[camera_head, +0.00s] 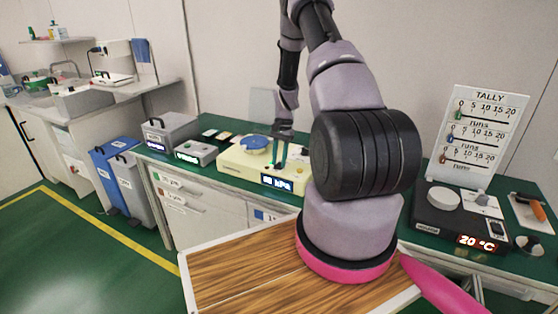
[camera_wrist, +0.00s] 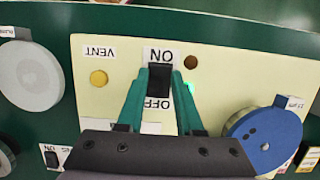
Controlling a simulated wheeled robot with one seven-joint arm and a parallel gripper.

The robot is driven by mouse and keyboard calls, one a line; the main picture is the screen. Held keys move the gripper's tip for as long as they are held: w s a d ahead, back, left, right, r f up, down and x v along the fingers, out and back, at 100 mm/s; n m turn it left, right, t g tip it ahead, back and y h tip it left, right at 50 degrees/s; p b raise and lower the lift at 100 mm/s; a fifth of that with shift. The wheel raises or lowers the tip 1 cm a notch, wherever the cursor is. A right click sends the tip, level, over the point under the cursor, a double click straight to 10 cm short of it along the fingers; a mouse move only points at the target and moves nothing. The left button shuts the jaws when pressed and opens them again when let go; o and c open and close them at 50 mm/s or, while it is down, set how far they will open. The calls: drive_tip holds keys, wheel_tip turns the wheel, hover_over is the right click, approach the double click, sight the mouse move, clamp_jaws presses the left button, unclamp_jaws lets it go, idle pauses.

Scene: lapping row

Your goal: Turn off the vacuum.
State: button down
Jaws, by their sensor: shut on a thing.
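The cream vacuum unit (camera_head: 235,164) stands on the green bench, with a lit display reading in kPa (camera_head: 276,182). In the wrist view its panel (camera_wrist: 110,112) appears upside down, with a black switch (camera_wrist: 159,82) between the ON and OFF labels. A green light (camera_wrist: 191,88) glows beside the switch. My gripper (camera_wrist: 161,72) has its teal fingers on both sides of the switch, shut on it. In the head view my gripper (camera_head: 281,158) reaches down onto the unit. The switch's exact tilt is hard to tell.
A blue disc (camera_wrist: 262,142) and a yellow VENT button (camera_wrist: 98,78) sit on the same panel. A grey disc (camera_wrist: 30,80) lies on its left. A hotplate showing 20 °C (camera_head: 447,222) and a tally board (camera_head: 476,135) stand at right. A grey box (camera_head: 171,130) stands at left.

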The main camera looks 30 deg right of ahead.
drive_tip(key=c, duration=0.6)
unclamp_jaws()
drive_tip(key=shift+o, duration=0.2)
drive_tip(key=shift+r, duration=0.1)
drive_tip(key=v, duration=1)
drive_tip(key=shift+r, duration=0.25)
drive_tip(key=s+a+r+n+t, duration=0.1)
drive_tip(key=s+a+r, duration=0.15)
drive_tip(key=r, duration=0.55)
drive_tip(key=s+a+r+n+t, duration=0.15)
drive_tip(key=a+r, duration=0.25)
drive_tip(key=r, duration=0.4)
drive_tip(key=s+a+r+t, duration=0.1)
drive_tip(key=s+a+r, duration=0.2)
drive_tip(key=r, duration=0.6)
drive_tip(key=s+a+r+n+t, duration=0.1)
drive_tip(key=s+a+r, duration=0.1)
drive_tip(key=s, duration=0.5)
drive_tip(key=s+a+r+n+t, duration=0.1)
drive_tip(key=s+a+r+t, duration=0.1)
drive_tip(key=s+r, duration=0.3)
drive_tip(key=s+a+r+n+t, duration=0.1)
drive_tip(key=s+a+r+t, duration=0.1)
drive_tip(key=s, duration=0.7)
drive_tip(key=shift+s+a+r+n, duration=0.35)
drive_tip(key=shift+a+r, duration=0.35)
drive_tip(key=shift+a, duration=0.35)
